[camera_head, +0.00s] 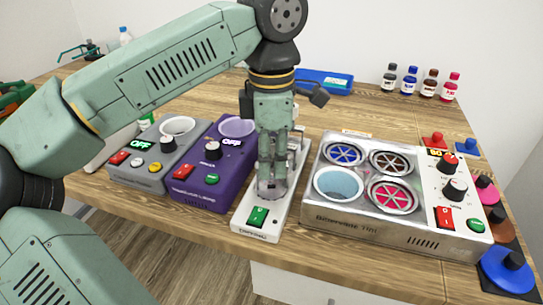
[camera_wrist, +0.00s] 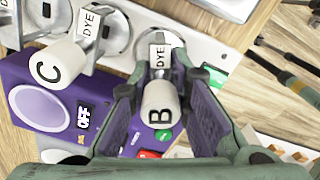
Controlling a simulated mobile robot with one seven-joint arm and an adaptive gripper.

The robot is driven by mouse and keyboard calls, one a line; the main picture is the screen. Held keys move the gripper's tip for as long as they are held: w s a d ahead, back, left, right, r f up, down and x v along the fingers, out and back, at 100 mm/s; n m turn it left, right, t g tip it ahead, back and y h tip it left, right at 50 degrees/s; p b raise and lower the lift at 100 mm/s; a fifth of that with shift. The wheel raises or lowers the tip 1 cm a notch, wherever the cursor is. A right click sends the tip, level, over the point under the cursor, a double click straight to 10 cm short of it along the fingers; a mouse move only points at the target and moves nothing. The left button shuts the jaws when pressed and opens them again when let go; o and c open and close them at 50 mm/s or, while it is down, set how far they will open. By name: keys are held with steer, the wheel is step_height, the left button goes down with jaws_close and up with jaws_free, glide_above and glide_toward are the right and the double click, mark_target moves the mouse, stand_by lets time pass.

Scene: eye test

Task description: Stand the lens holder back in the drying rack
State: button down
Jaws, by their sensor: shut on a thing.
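My gripper (camera_head: 271,187) is low over a narrow white unit (camera_head: 245,234) with a green switch. In the wrist view my gripper (camera_wrist: 163,68) is shut on a pale cylindrical piece (camera_wrist: 160,100) lettered B, with a DYE tag, which I take for the lens holder. Its lower end is near a round metal disc on the white unit (camera_wrist: 112,52); I cannot tell if it touches. A similar piece (camera_wrist: 55,63) lettered C stands beside it. In the head view the held piece is mostly hidden by my gripper. No part is clearly marked as the drying rack; the white unit may be it.
A purple unit (camera_head: 209,183) and a grey unit (camera_head: 138,172) stand left of my gripper. A silver tank box (camera_head: 345,232) with several round wells stands close on the right. Dye bottles (camera_head: 410,78) and a blue case (camera_head: 325,80) are at the back.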

steer(key=shift+f+b, duration=0.3)
stand_by(0.7)
steer(key=c, duration=1.4)
jaws_free()
steer(key=o, duration=0.3)
steer(key=shift+r+p, duration=2.4)
steer(key=shift+r, duration=0.65)
